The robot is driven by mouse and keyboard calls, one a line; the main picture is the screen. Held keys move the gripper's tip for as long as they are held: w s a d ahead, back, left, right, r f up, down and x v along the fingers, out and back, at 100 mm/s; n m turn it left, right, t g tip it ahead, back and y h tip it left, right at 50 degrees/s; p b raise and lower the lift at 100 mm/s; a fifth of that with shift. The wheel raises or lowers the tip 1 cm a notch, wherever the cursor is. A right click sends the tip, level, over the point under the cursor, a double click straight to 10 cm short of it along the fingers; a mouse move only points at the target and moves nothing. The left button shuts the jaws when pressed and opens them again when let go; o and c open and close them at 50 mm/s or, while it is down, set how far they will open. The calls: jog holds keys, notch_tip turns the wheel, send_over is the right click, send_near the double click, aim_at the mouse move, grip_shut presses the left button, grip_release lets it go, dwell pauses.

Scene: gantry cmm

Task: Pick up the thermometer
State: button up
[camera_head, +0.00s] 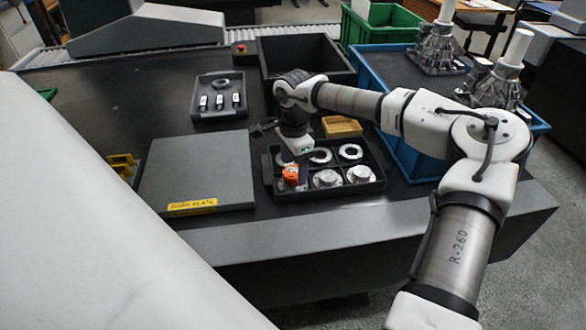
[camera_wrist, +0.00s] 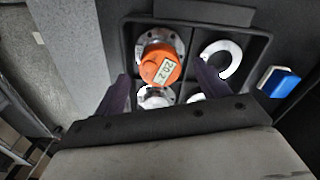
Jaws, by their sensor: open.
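The thermometer is an orange round-headed device (camera_head: 291,176) with a small display. It sits on a metal flanged part in a compartment of the black divided tray (camera_head: 330,195). In the wrist view the thermometer (camera_wrist: 160,62) faces me and its display reads 20.2. My gripper (camera_wrist: 166,86) is open, with one dark finger to each side of the thermometer in that view. I cannot tell how far above it the fingertips are. In the head view my gripper (camera_head: 296,158) is just over the thermometer and its fingers are hard to make out.
The divided tray holds several other metal rings and flanges (camera_head: 327,178). A grey soak plate (camera_head: 195,170) lies to the left. A small tray (camera_head: 219,113) stands behind it. A yellow block (camera_head: 341,126) and a black bin (camera_head: 305,50) are behind. A blue crate (camera_head: 395,125) stands right.

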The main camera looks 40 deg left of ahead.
jog(key=shift+f, duration=0.85)
jog(key=shift+c, duration=0.4)
jog(key=c, duration=1.1)
jog(key=shift+r, duration=0.15)
